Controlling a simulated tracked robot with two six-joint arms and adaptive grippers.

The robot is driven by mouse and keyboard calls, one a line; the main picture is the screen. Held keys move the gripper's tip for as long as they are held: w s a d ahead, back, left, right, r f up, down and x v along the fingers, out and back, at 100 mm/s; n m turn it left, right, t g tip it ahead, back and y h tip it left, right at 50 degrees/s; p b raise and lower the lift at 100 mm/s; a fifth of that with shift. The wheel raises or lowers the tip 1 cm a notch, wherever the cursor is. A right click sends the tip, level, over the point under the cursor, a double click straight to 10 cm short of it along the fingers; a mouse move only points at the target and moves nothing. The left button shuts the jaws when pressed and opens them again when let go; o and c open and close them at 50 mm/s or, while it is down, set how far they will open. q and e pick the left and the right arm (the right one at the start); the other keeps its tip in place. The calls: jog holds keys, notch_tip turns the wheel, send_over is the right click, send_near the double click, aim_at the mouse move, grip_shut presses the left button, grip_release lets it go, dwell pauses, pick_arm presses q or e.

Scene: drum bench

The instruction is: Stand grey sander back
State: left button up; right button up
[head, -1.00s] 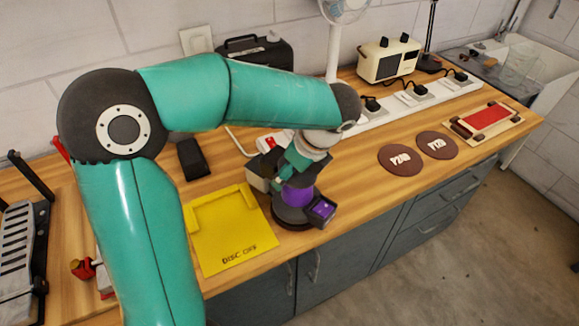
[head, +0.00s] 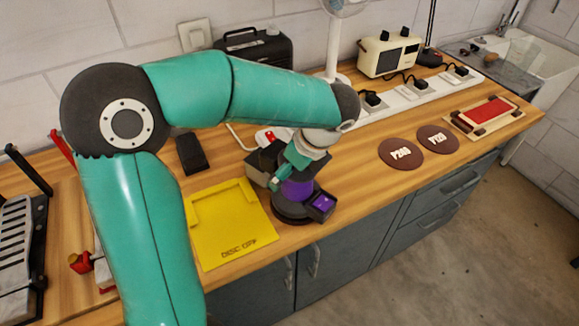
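A dark grey sander with a purple band (head: 298,189) stands on a round dark base on the bench, just right of the yellow mat. A small dark block with a purple top (head: 321,204) juts from its front right. My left gripper (head: 284,176) is over the sander's upper left side, with a teal finger close against it. The wrist and fingers hide the sander's top, and whether the fingers grip it cannot be told. A dark grey box shape (head: 263,160) shows behind the fingers. My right gripper is out of view.
The yellow mat (head: 230,229) marked "DISC OFF" is empty. Two brown discs (head: 401,153) (head: 437,139) and a red-topped sanding board (head: 489,113) lie to the right. A power strip (head: 395,102) and a cream appliance (head: 388,53) stand behind. A black block (head: 191,154) lies behind the mat.

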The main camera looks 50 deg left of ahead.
pick_arm(q)
jog(key=shift+r, duration=0.15)
jog(key=shift+r, duration=0.3)
jog(key=p+v, duration=0.1)
jog(key=v, duration=1.1)
jog(key=shift+r+p, duration=0.3)
jog(key=shift+r, duration=0.05)
